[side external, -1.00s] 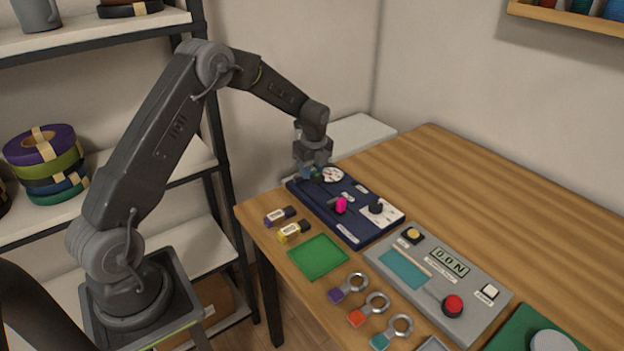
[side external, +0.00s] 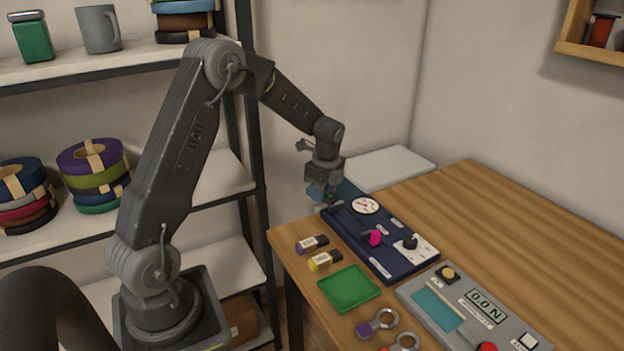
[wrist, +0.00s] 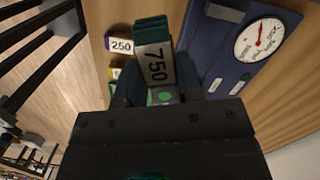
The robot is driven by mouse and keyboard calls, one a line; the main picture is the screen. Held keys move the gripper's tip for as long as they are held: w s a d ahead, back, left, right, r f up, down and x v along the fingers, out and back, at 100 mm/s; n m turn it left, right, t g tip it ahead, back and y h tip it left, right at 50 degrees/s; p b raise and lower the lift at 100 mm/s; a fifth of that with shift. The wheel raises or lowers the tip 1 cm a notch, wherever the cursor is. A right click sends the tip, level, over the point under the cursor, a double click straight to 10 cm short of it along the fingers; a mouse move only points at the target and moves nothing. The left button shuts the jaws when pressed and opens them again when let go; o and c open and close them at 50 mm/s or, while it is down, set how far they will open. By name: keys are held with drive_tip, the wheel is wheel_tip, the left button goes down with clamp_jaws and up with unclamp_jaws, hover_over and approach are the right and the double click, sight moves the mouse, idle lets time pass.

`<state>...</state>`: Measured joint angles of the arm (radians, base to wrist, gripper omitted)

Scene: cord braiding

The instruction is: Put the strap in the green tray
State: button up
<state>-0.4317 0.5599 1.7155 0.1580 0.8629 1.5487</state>
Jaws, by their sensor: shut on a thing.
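A dark green strap (wrist: 151,30) with a grey band marked 750 stands up between my fingers in the wrist view. My gripper (side external: 328,202) is shut on it, beside the back left corner of the dark blue board. In the wrist view the gripper (wrist: 160,96) covers the strap's lower part. In the side view the strap is small and mostly hidden by the fingers. The green tray (side external: 349,288) is a flat square on the table, in front of the gripper and lower in the picture. It looks empty.
The blue board (side external: 389,255) with a dial (side external: 366,205) and a pink knob (side external: 375,238) lies right of the tray. A purple piece marked 250 (side external: 312,244) and a yellow one (side external: 324,261) lie behind the tray. A grey force panel (side external: 480,315) is at right.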

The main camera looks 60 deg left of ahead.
sight(347, 289)
drive_tip(key=d+f+n, duration=0.1)
drive_tip(key=d+n, duration=0.1)
drive_tip(key=d, duration=0.2)
drive_tip(key=d+f+n, duration=0.1)
drive_tip(key=d+n, duration=0.2)
drive_tip(key=d, duration=0.1)
drive_tip(key=s+d+f+n, duration=0.1)
drive_tip(key=d+n, duration=0.1)
drive_tip(key=d, duration=0.2)
drive_tip(key=shift+s+g+h, duration=0.1)
drive_tip(key=shift+g+h, duration=0.2)
drive_tip(key=shift+g, duration=0.1)
drive_tip(key=s+d+n, duration=0.1)
drive_tip(key=d+n, duration=0.1)
drive_tip(key=s+d+f+n, duration=0.1)
drive_tip(key=d+n, duration=0.1)
drive_tip(key=d, duration=0.1)
drive_tip(key=s+d+f+n, duration=0.1)
drive_tip(key=d+n, duration=0.1)
drive_tip(key=d, duration=0.1)
drive_tip(key=shift+s+d+f+n+h, duration=0.1)
drive_tip(key=shift+s+d+n+h, duration=0.1)
drive_tip(key=shift+n+h, duration=0.2)
drive_tip(key=shift+f, duration=2.7)
drive_tip(key=shift+f, duration=0.3)
drive_tip(key=o, duration=1.1)
drive_tip(key=shift+c, duration=0.2)
drive_tip(key=shift+r, duration=0.1)
wheel_tip(347, 289, up, 11)
